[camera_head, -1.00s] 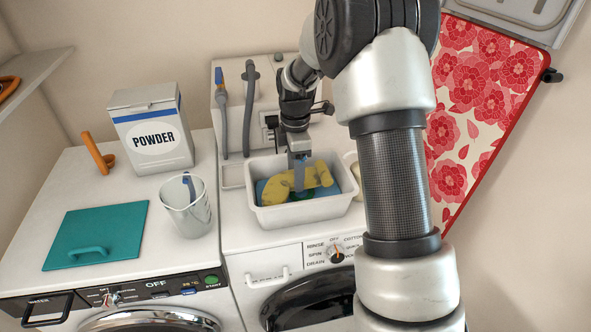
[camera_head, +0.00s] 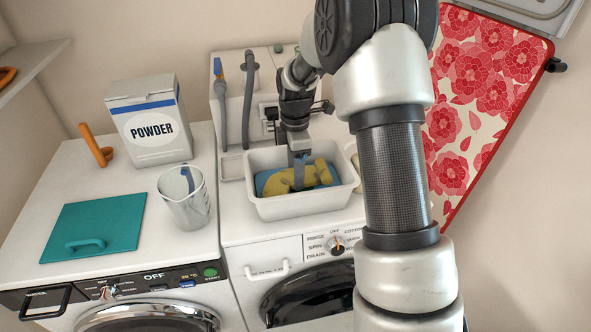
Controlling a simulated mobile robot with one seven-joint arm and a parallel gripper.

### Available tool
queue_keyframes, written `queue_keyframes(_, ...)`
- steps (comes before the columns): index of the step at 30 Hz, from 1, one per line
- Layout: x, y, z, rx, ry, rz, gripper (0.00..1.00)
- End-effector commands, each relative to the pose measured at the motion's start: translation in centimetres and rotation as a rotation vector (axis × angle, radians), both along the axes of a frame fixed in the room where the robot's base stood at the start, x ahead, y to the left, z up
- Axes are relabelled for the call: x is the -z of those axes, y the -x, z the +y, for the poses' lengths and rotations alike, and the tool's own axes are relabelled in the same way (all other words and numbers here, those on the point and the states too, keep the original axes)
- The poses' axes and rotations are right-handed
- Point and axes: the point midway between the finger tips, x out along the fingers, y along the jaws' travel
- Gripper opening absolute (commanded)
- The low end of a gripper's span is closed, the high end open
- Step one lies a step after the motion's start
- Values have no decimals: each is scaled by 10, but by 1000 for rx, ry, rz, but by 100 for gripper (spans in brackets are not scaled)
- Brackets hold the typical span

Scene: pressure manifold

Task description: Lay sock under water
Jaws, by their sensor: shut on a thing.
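The sock (camera_head: 284,183) is yellow with darker patches and lies low inside the white basin (camera_head: 301,205). Blue shows around the sock in the basin, which looks like the water (camera_head: 263,181). My gripper (camera_head: 298,184) points down into the basin and is shut on the sock near its middle. The fingertips are partly hidden by the sock. I cannot tell how much of the sock is below the water surface.
The basin stands on the right washing machine. Hoses (camera_head: 246,105) hang behind it. A floral ironing board (camera_head: 480,105) leans at the right.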

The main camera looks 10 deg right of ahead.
Motion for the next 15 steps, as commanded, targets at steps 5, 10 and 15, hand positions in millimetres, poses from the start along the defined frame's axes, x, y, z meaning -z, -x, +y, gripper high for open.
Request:
queue_keyframes(5,2,0,0,0,0,0,33)
queue_keyframes(10,2,0,0,0,0,0,33)
queue_keyframes(15,3,0,0,0,0,0,59)
